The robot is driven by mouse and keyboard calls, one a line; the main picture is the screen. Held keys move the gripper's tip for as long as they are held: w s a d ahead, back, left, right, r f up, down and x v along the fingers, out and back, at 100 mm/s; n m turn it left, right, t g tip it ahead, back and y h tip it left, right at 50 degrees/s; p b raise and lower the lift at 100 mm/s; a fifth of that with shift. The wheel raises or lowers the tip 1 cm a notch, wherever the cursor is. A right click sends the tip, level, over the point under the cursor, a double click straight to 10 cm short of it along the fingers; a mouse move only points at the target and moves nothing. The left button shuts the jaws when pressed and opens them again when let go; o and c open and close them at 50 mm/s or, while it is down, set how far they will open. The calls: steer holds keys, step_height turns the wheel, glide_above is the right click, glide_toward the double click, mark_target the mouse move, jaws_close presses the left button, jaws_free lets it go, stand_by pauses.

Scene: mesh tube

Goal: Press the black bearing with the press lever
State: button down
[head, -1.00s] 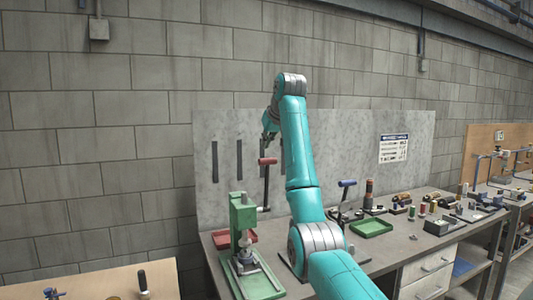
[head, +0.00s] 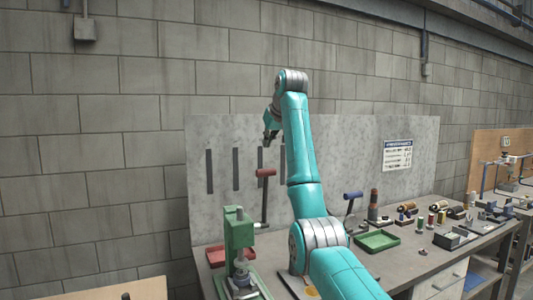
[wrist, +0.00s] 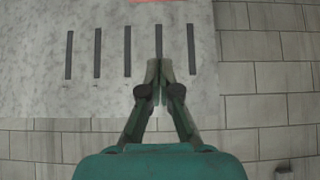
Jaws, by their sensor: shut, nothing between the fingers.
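The green press (head: 239,238) stands on the workbench left of my arm in the head view; its base is cut by the bottom edge. Its press lever (head: 265,195) stands nearly upright, with a red handle (head: 265,172) on top. I cannot make out the black bearing; the area under the ram is small and dark. My gripper (head: 267,142) is above the handle in the picture, apart from it, with depth unclear. In the wrist view my gripper (wrist: 159,62) has its fingertips together and holds nothing.
A grey backboard (head: 350,165) with dark strips stands behind the bench. A green tray (head: 377,241), a blue-handled tool (head: 352,196) and several small parts lie right of my arm. A wooden surface (head: 105,290) is at lower left.

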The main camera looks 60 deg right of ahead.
steer(key=shift+w+d+f, duration=0.2)
steer(key=shift+w+f, duration=0.15)
steer(key=shift+f, duration=1.05)
steer(key=shift+w+d+f, duration=0.25)
steer(key=shift+w+f, duration=0.15)
steer(key=shift+f, duration=1)
steer(key=shift+w+d+f, duration=0.2)
steer(key=shift+w+f, duration=0.15)
steer(key=shift+f, duration=1.05)
